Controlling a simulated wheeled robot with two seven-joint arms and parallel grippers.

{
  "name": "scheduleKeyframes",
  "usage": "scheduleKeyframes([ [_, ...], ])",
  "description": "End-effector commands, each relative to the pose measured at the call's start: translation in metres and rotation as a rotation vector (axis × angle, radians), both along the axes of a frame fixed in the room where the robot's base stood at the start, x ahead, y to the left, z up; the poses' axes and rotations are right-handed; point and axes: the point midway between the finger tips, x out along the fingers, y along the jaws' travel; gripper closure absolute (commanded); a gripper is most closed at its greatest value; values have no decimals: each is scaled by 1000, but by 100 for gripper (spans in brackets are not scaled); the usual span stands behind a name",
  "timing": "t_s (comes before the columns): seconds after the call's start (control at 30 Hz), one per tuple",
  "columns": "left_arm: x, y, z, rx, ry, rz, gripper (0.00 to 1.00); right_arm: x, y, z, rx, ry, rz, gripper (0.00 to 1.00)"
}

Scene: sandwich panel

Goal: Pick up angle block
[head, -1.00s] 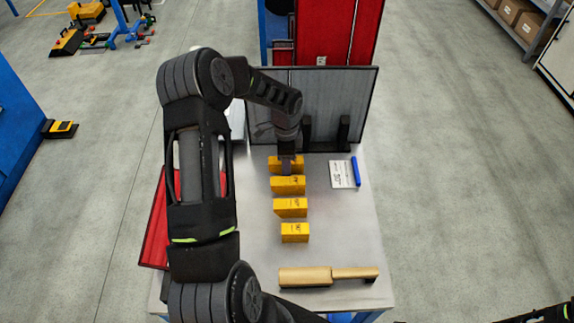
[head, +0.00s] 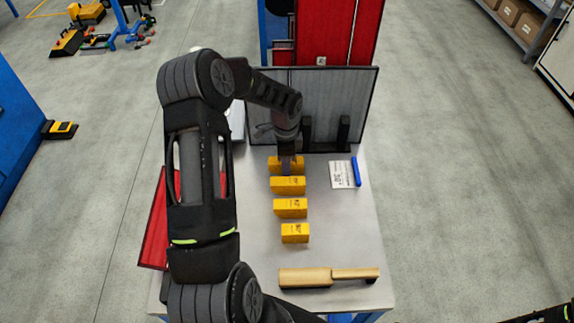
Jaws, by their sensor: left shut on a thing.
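Several yellow angle blocks stand in a column on the grey table (head: 345,225). My left gripper (head: 286,168) points down at the farthest angle block (head: 274,166) and is shut on it; the fingers hide part of the block. Nearer to me are a second block (head: 288,185), a third block (head: 291,208) and the nearest block (head: 295,233), with dark markings on them too small to read. The held block is close behind the second one, and I cannot tell whether it is off the table. My right gripper is not in view; a dark part of mine shows at the bottom right.
A wooden-handled brush (head: 305,278) lies at the front of the table. A white card (head: 342,175) and a blue marker (head: 356,171) lie at the right. A grey panel (head: 360,95) with dark uprights (head: 343,133) stands behind. A red object (head: 155,225) is at the left edge.

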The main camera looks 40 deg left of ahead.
Motion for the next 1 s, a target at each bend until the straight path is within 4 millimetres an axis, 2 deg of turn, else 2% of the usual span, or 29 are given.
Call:
scheduleKeyframes([
  [0.03, 0, 0, 0, 0, 0, 0, 87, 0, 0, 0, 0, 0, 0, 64],
  [0.2, 0, 0, 0, 0, 0, 0, 100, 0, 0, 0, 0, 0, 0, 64],
  [0.67, 0, 0, 3, 0, 0, 0, 100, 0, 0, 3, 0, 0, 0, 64],
  [0.73, 0, 0, 8, 0, 0, 1, 100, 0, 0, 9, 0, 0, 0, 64],
  [0.83, 1, 1, 17, 2, -2, 1, 100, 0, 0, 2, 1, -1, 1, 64],
  [1.0, 1, 1, 50, 2, -4, 1, 100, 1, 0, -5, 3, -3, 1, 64],
])
